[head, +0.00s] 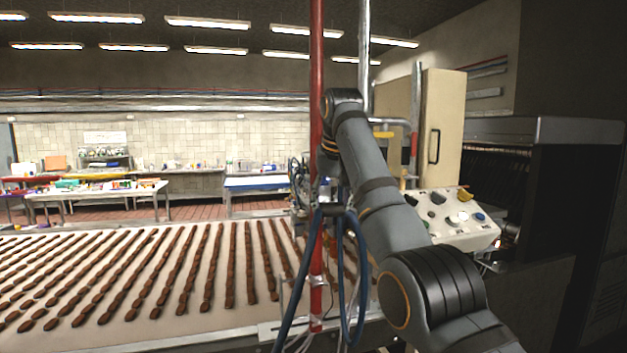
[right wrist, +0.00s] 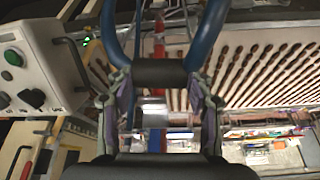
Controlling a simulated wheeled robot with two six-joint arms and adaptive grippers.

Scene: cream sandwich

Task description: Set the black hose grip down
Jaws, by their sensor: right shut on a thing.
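The black hose grip (right wrist: 158,73) lies crosswise between the two fingers of my right gripper (right wrist: 160,88) in the right wrist view. The fingers close on it from both sides. A blue hose (right wrist: 207,34) runs off from each end of it. In the head view my right gripper (head: 330,195) is up beside the red upright pipe, partly hidden by my arm and by cables. The blue hose (head: 291,285) hangs in two strands below it, in front of the conveyor. My left gripper is in neither view.
A conveyor (head: 200,322) with rows of brown pieces fills the lower left. A red pipe (head: 316,90) and a metal pipe (head: 364,40) stand close to my right gripper. A control panel (head: 470,232) with knobs is on the right, below a cream cabinet (head: 447,110).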

